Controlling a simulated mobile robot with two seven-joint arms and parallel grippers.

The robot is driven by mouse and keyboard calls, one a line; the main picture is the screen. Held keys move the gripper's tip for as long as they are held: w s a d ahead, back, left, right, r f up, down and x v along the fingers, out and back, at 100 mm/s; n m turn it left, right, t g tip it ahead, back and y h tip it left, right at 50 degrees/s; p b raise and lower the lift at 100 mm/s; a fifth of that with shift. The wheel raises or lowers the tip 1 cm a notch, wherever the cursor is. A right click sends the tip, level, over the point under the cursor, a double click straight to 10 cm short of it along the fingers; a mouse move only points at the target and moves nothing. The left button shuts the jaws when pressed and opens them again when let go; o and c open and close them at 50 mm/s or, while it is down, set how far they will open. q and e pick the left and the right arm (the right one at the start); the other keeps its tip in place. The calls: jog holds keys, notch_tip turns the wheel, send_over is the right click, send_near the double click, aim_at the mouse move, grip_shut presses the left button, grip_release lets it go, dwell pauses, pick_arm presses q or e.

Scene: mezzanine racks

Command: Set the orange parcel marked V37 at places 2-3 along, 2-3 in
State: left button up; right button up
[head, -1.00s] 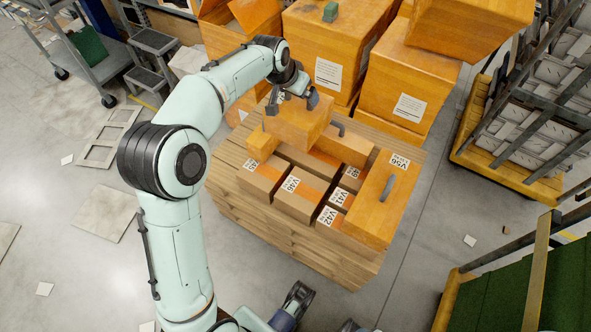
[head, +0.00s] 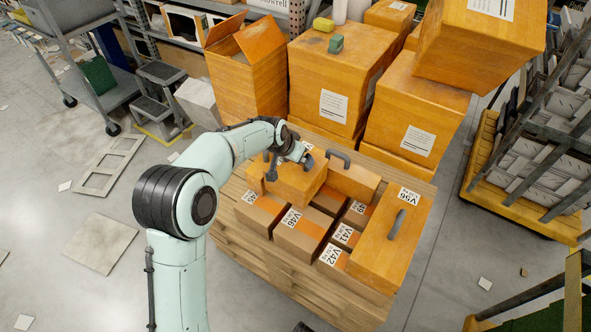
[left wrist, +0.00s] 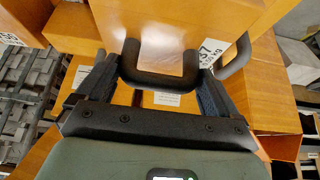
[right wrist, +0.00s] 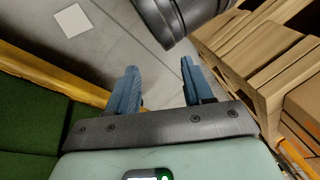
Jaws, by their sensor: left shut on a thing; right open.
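The orange parcel V37 (head: 297,184) hangs by its dark handle (left wrist: 160,78) from my left gripper (head: 289,165). The gripper (left wrist: 158,85) is shut on the handle; part of the label shows in the left wrist view. In the head view the parcel is roughly level, over the back left of the loaded pallet (head: 352,312). It is close above or among the other parcels; I cannot tell whether it touches them. It hides part of the places below and behind it. My right gripper (right wrist: 158,72) is open and empty, beside the pallet.
A long orange parcel V56 (head: 395,235) lies at right, and another handled orange parcel (head: 353,182) behind. Large orange boxes (head: 333,80) stand beyond the pallet.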

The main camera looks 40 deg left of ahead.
aim_at(294, 168)
pick_arm(q)
notch_tip(294, 168, down, 5)
jog(key=shift+f+b, duration=0.2)
jog(key=shift+b, duration=0.55)
pick_arm(e)
jog(key=shift+w+d+f, duration=0.3)
jog(key=shift+f, duration=0.2)
jog(key=shift+w+d+f, duration=0.25)
jog(key=shift+w+f, duration=0.05)
jog(key=shift+f, duration=0.15)
